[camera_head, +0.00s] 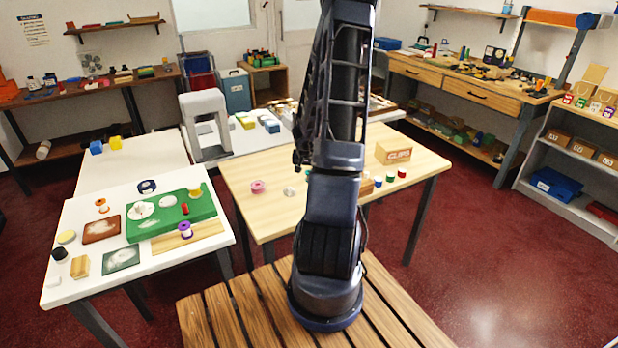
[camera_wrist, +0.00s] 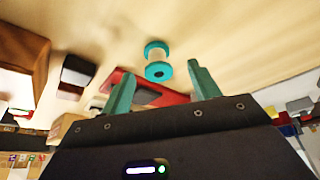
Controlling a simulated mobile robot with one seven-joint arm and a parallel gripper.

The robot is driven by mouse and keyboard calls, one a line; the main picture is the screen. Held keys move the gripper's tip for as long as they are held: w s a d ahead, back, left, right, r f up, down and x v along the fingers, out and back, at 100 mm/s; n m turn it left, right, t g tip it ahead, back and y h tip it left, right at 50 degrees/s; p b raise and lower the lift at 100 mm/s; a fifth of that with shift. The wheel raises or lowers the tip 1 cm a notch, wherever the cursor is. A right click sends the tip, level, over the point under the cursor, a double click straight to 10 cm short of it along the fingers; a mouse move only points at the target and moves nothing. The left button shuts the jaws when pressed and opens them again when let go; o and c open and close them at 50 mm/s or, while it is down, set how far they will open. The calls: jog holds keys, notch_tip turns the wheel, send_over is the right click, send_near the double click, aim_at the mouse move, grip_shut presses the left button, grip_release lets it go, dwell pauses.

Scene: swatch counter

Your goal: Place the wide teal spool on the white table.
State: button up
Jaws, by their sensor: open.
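A teal spool (camera_wrist: 158,70) with a pale middle shows in the wrist view on a light wooden surface. It lies just beyond and between the fingertips of my gripper (camera_wrist: 162,68). The two teal fingers are apart with nothing held between them. In the head view I cannot make out this spool or my gripper; my arm stands in front of the middle of the wooden table (camera_head: 240,170). The white table (camera_head: 70,218) is at the left in the head view.
The white table holds a green board (camera_head: 165,225), a purple-ended spool (camera_head: 185,230) and several small items. A pink spool (camera_head: 258,187) and a labelled wooden box (camera_head: 393,153) stand on the wooden table. In the wrist view a red flat thing (camera_wrist: 170,97) lies behind the fingers.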

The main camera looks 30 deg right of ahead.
jog(key=x, duration=0.2)
jog(key=shift+w+d+f, duration=0.15)
jog(key=shift+d, duration=0.2)
jog(key=shift+x, duration=0.9)
jog(key=shift+c, duration=0.2)
jog(key=c, duration=1.1)
jog(key=shift+r, duration=9.95)
